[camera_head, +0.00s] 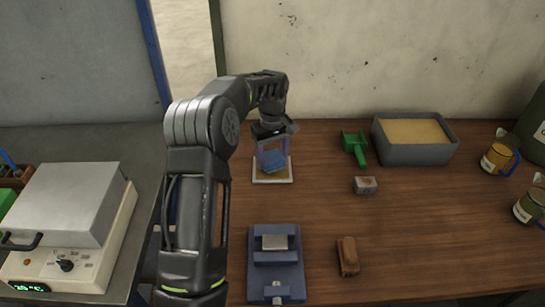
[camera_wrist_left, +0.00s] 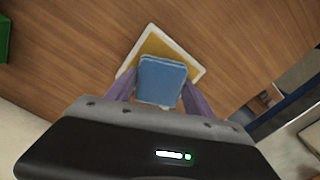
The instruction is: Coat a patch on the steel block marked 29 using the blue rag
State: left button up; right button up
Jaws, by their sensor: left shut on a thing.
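My left gripper (camera_head: 272,157) is shut on the blue rag (camera_head: 273,167), a folded square pad. In the left wrist view the rag (camera_wrist_left: 161,78) sits between the two purple fingers. Gripper and rag are over a shallow white-rimmed tray (camera_head: 259,180) with a yellow-brown inside; I cannot tell whether the rag touches it. One grey steel block (camera_head: 274,242) sits in a blue vise (camera_head: 262,272) at the front. Another small grey block (camera_head: 366,184) lies on the table to the right with a mark too small to read. I cannot tell which block is 29. My right gripper is out of view.
A green tool (camera_head: 355,147) and a grey bin of sandy material (camera_head: 411,147) stand at the back right. A brown block-like object (camera_head: 348,256) lies right of the vise. Mugs (camera_head: 496,157) stand far right; a furnace-like box (camera_head: 68,205) is at left. Wood between is clear.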

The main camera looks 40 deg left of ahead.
aim_at(273, 157)
pick_arm(q)
jog(key=shift+f+b, duration=0.3)
jog(key=shift+f, duration=0.3)
dwell(1.5)
jog(key=shift+r+p, duration=2.5)
jog(key=shift+r, duration=1.1)
